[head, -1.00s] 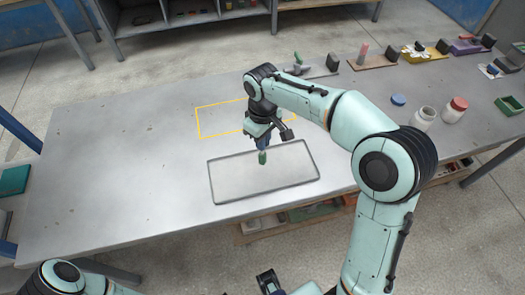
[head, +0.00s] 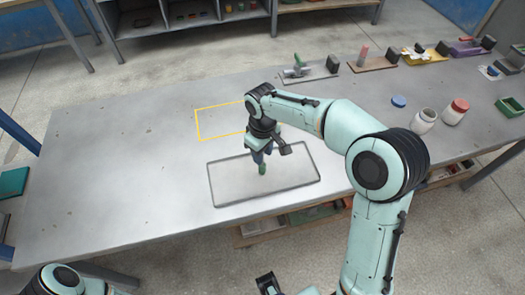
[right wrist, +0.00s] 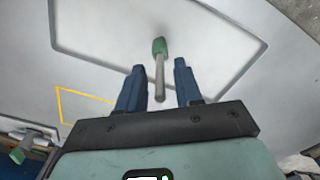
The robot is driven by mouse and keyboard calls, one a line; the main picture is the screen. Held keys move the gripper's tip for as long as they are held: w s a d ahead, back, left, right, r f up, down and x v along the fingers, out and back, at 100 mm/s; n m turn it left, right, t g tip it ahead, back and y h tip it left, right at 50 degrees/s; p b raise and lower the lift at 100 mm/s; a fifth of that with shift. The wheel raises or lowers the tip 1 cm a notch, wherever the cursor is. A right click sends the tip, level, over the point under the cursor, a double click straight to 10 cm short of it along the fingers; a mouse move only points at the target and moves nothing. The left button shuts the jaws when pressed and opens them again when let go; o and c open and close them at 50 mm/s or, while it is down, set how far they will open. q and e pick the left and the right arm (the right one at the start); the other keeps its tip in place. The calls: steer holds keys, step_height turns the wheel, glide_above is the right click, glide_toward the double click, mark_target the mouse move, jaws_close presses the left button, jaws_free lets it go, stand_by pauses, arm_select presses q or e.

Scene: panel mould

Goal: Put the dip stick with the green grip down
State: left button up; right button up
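The dip stick lies on the framed grey panel (head: 225,185), its green grip (head: 262,169) toward my side of the table. In the right wrist view, its green grip (right wrist: 159,47) and thin grey rod (right wrist: 160,80) show beyond and between the fingers, with a gap on both sides. My right gripper (head: 263,154) is over the panel, pointing down; it hides the rod in the head view. In the right wrist view its two blue fingers (right wrist: 159,82) are apart with nothing held. Part of what looks like my left wrist shows at the bottom edge; its fingers cannot be made out.
A yellow outline (head: 198,124) is marked on the table behind the panel, and is empty. Trowels and tools on boards (head: 372,65) line the back right. Jars (head: 424,120) and a green tray (head: 509,106) stand at the right. The table's left side is clear.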

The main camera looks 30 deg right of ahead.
step_height(320, 180, up, 12)
steer(key=shift+r+p, duration=0.2)
steer(key=shift+p, duration=0.9)
